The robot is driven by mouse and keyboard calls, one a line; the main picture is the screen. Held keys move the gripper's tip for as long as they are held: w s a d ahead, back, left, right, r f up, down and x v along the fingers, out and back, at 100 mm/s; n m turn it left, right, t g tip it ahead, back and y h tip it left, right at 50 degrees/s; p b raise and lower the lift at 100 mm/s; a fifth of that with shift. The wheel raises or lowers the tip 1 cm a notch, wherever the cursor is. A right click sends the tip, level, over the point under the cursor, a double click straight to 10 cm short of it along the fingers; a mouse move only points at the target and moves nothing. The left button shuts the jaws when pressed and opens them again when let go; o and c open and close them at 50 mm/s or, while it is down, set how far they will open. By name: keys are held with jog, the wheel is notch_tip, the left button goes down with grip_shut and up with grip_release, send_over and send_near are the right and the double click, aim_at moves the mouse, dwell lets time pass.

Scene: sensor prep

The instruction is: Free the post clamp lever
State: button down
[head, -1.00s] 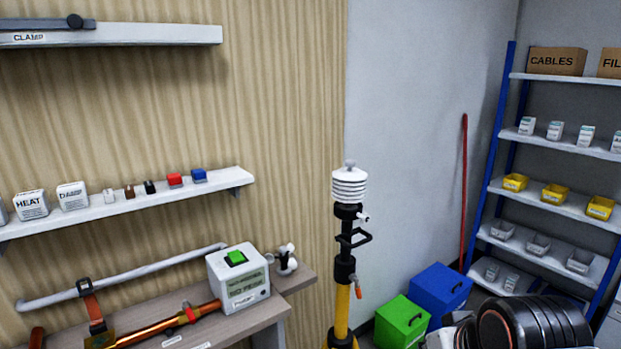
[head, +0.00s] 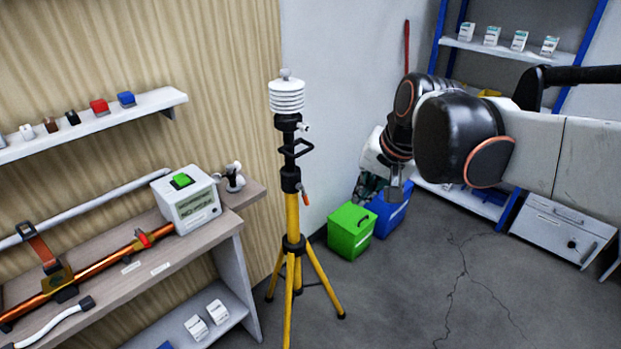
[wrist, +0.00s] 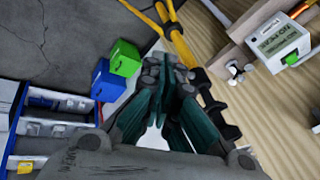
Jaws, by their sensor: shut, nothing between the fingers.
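A yellow tripod post (head: 292,215) stands upright in the middle of the head view, with a white louvred sensor shield (head: 286,95) on top. An orange clamp lever (head: 305,196) hangs at the right side of the black collar (head: 290,178). In the wrist view the yellow post (wrist: 180,42) runs behind my fingers; I cannot make out the lever there. My gripper (wrist: 168,74) is shut and empty. In the head view my gripper (head: 367,187) is right of the post, apart from it in the picture.
A bench (head: 190,240) with a white box (head: 187,200) and copper pipe (head: 105,262) is at left. Green (head: 350,231) and blue (head: 388,212) boxes sit behind the tripod. The floor right of the tripod legs is clear. Shelving (head: 500,50) stands at the back right.

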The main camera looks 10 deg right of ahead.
aim_at(303, 195)
jog(key=w+d+f+m+g+y+p, duration=0.1)
jog(key=w+f+m, duration=0.15)
jog(key=w, duration=0.65)
jog(key=w+d+f+m+g+y, duration=0.1)
jog(key=w+m, duration=0.3)
jog(key=w, duration=0.4)
jog(key=w+d+f+m+g+y+p, duration=0.25)
jog(key=w+d+f+m, duration=0.2)
jog(key=w+f, duration=0.65)
jog(key=a+f+b, duration=0.5)
jog(key=a+f, duration=0.4)
jog(key=shift+w+a+t, duration=0.15)
jog(key=shift+w+t, duration=0.1)
jog(key=shift+t, duration=0.1)
